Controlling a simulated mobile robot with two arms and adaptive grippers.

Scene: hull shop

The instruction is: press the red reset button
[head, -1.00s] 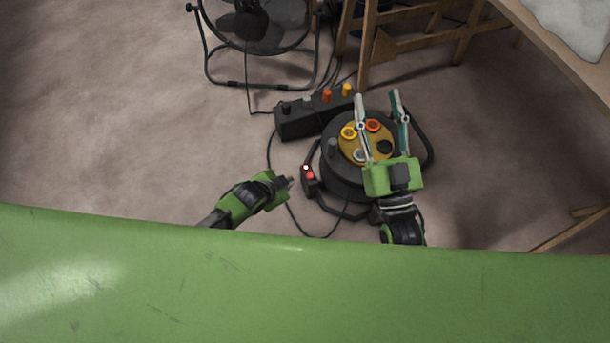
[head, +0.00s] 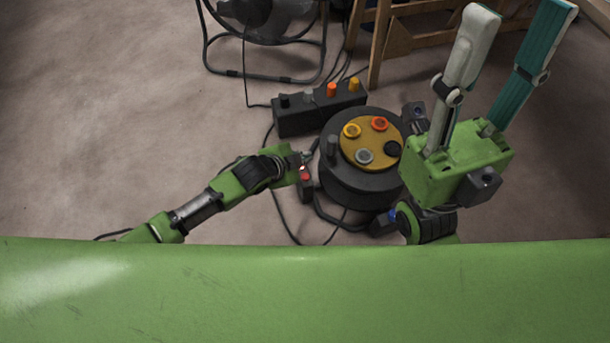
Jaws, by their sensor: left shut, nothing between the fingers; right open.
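The red reset button (head: 306,177) sits on a small dark box (head: 307,191) at the left side of a black cable reel (head: 352,188). My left gripper (head: 303,158) is shut and empty. Its tip is close beside the button, at the upper end of the box; I cannot tell whether it touches. A small white spot shows next to the red one, partly hidden by the gripper. My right gripper (head: 518,42) is open and empty, raised high to the right of the reel, its fingers wide apart.
A black power strip (head: 318,111) with coloured plugs lies behind the reel. A black fan (head: 262,35) stands at the back left and a wooden trestle (head: 410,35) at the back. Cables run over the floor. The floor at left is clear.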

